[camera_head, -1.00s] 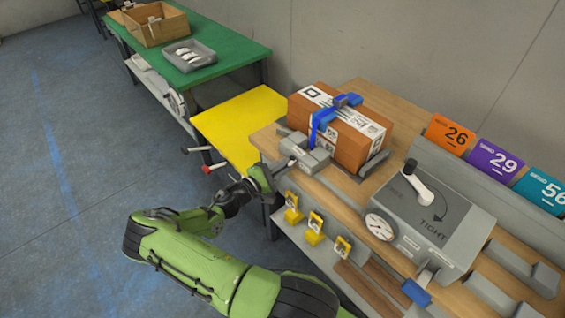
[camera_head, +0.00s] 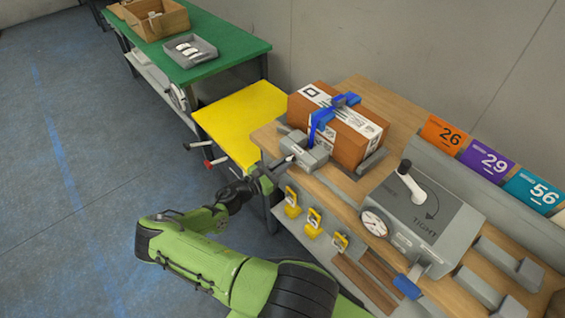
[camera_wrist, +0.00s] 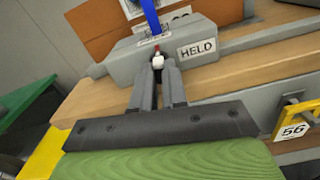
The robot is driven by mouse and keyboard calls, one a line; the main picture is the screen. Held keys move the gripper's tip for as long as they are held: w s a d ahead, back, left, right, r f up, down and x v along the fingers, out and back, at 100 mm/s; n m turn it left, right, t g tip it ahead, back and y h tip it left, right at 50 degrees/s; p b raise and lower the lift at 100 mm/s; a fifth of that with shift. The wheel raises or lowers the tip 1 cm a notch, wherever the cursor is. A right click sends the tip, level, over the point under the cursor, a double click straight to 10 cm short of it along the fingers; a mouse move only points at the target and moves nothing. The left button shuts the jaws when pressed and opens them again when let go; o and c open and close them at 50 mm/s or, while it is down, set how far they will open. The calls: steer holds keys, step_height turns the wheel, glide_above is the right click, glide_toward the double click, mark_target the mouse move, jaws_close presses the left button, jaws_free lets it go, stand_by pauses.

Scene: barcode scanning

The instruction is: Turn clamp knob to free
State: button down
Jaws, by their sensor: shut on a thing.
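The clamp block (camera_head: 304,150) is grey and stands on the wooden bench, at the front of a brown carton (camera_head: 333,125) with a blue clamp arm (camera_head: 322,116) over it. In the wrist view the clamp block (camera_wrist: 190,45) carries a label reading HELD. A small white-tipped knob (camera_wrist: 158,61) with a red mark above it sits on the block's front face. My gripper (camera_wrist: 159,75) is shut on this knob, its fingers pointing at the block. In the head view my gripper (camera_head: 275,170) reaches the block's front; the knob is hard to make out there.
A grey box (camera_head: 425,220) with a white crank and the word TIGHT stands to the right. Yellow tags (camera_head: 314,223) hang along the bench front. A yellow panel (camera_head: 245,120), red-tipped and dark handles (camera_head: 213,162) and a green table (camera_head: 215,40) lie left.

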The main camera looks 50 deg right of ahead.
steer(key=shift+n, duration=0.8)
steer(key=shift+f, duration=0.1)
steer(key=c, duration=1.4)
jaws_free()
steer(key=shift+c, duration=0.2)
steer(key=shift+a, duration=0.1)
steer(key=v, duration=1.5)
steer(key=shift+a+p, duration=0.3)
steer(key=shift+a, duration=0.05)
